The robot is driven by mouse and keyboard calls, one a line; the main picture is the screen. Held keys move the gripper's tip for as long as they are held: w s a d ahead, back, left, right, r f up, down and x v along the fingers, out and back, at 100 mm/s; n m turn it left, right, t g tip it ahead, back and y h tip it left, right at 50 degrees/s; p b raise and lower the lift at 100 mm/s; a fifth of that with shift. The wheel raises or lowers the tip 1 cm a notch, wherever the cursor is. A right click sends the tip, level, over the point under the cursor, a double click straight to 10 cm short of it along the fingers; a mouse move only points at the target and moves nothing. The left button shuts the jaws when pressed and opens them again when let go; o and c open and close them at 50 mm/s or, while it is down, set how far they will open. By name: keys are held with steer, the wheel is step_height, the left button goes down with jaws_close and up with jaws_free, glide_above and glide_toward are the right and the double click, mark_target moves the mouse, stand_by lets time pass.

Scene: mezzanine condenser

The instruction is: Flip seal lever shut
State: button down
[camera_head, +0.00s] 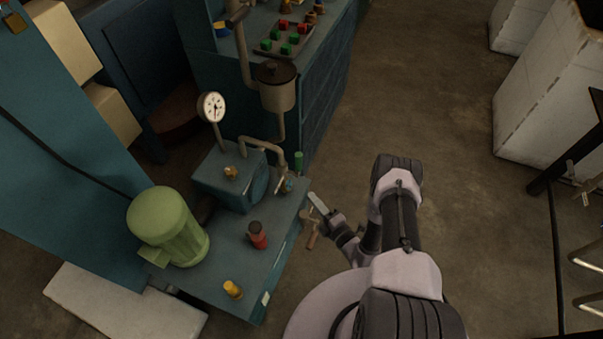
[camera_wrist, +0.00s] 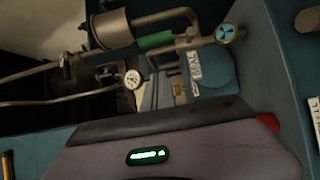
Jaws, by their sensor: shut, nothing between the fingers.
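A valve (camera_head: 287,186) with a blue round face stands at the right edge of the blue pump bench. A green-sleeved lever (camera_head: 299,161) rises upright beside it; I take this as the seal lever. In the wrist view the green sleeve (camera_wrist: 155,41) lies along a metal rod leading to the blue-faced valve (camera_wrist: 229,33). My gripper (camera_head: 317,205) is just off the bench's right edge, below and right of the lever and apart from it. It is shut and empty.
A pressure gauge (camera_head: 212,107), a bent pipe, a red-bodied fitting (camera_head: 258,236), yellow fittings and a green motor (camera_head: 168,227) stand on the bench. A hanging canister (camera_head: 276,88) is behind the lever. The floor (camera_head: 420,110) right of the bench is clear.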

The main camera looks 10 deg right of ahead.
mark_target(298, 166)
steer(key=w+d+b+x, duration=0.1)
steer(key=b+x, duration=0.3)
steer(key=x, duration=0.7)
steer(key=shift+d, duration=0.75)
steer(key=shift+w+r, duration=0.1)
steer(key=shift+w, duration=0.1)
